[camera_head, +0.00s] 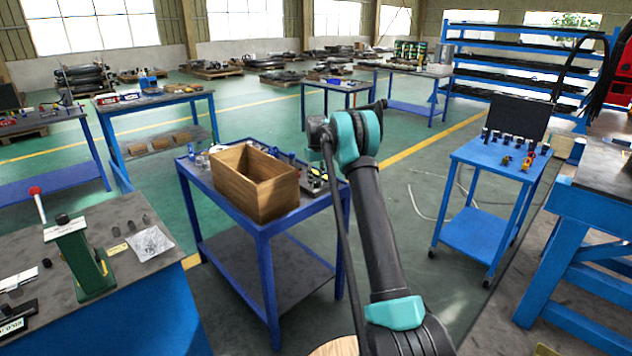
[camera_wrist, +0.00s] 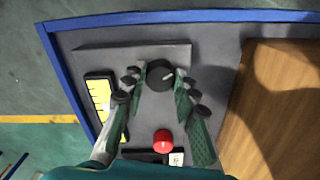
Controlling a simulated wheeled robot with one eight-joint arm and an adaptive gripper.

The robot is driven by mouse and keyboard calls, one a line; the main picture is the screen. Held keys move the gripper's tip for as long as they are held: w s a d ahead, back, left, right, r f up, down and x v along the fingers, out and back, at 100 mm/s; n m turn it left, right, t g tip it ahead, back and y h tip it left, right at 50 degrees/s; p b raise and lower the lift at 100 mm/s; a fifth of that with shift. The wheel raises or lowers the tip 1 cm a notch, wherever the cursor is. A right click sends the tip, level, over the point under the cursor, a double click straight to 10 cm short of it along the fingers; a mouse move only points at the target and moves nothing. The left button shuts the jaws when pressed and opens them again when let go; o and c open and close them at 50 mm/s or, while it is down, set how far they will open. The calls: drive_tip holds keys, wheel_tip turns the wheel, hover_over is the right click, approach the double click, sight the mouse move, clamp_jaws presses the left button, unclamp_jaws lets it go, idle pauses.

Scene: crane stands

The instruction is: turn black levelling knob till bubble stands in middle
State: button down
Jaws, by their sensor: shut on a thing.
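The black knob (camera_wrist: 160,74) shows in the wrist view, round with a pale line on its top, by a long grey raised bar (camera_wrist: 105,60). My gripper (camera_wrist: 161,82) is shut on it, with one green finger at each side. A red round knob (camera_wrist: 163,141) sits nearer, between the fingers, beside a dark block with a white label. A yellow and black piece (camera_wrist: 99,95) lies left of the gripper; I cannot tell whether it holds the bubble. No bubble can be made out. In the head view my arm hides the gripper and the black knob.
The blue cart (camera_head: 264,233) carries an open wooden box (camera_head: 254,186), whose wall (camera_wrist: 275,105) stands close to my gripper's right in the wrist view. A green press (camera_head: 85,262) stands on the left bench. A smaller blue cart (camera_head: 470,155) is at right. Floor lies between the carts.

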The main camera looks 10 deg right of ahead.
sight(316, 181)
drive_tip(key=m, duration=1.2)
drive_tip(key=shift+m, duration=0.4)
idle(0.3)
drive_tip(key=c, duration=1.2)
unclamp_jaws()
wheel_tip(316, 181, up, 12)
drive_tip(key=shift+r, duration=0.1)
